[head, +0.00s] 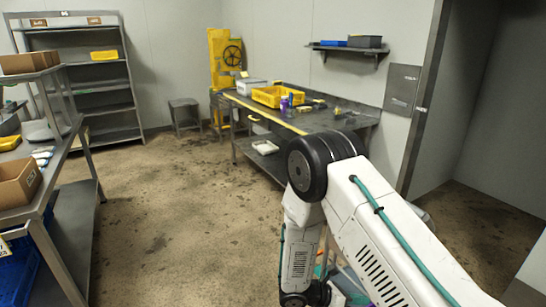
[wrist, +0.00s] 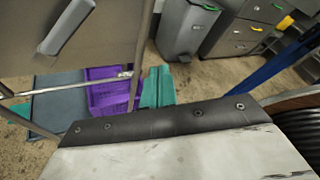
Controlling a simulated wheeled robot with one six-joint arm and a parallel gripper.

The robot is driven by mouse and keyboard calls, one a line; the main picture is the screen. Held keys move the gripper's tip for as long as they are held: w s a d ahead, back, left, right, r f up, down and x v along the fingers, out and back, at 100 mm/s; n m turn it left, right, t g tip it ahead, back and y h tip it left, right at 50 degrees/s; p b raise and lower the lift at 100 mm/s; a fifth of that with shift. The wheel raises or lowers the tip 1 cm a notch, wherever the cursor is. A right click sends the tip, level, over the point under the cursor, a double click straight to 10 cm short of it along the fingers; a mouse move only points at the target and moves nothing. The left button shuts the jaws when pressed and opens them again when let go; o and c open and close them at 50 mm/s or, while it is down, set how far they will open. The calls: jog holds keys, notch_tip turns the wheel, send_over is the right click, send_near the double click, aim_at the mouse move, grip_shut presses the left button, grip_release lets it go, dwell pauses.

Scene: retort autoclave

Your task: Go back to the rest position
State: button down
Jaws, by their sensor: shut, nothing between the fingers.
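My arm reaches in from the lower right of the head view, bends at a dark joint and folds down toward the bottom edge. My gripper is not visible in the head view; the arm's far end is low and partly cut off. In the wrist view I cannot make out any fingers. A pale surface with a dark screwed edge strip (wrist: 190,121) fills the bottom of that view, close to the camera.
A workbench (head: 345,112) with a yellow crate (head: 275,97) stands beyond my arm. A table with boxes (head: 18,184) is at left, a rack (head: 105,88) behind. The floor (head: 165,215) between is clear. The wrist view shows a purple crate (wrist: 105,97) and grey cabinets (wrist: 235,38).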

jog(key=s+r+m+y, duration=0.5)
jog(key=s+r+m, duration=0.3)
jog(key=r, duration=0.5)
jog(key=s+r+m+y, duration=0.4)
jog(key=s+r+m, duration=0.4)
jog(key=r, duration=0.5)
jog(key=s+r+m+t+y, duration=0.1)
jog(key=s+r+m+y, duration=0.4)
jog(key=r, duration=0.8)
jog(key=s+m, duration=0.3)
jog(key=shift+s+d+r+y, duration=0.15)
jog(key=shift+s+d+y, duration=0.15)
jog(key=shift+s, duration=0.05)
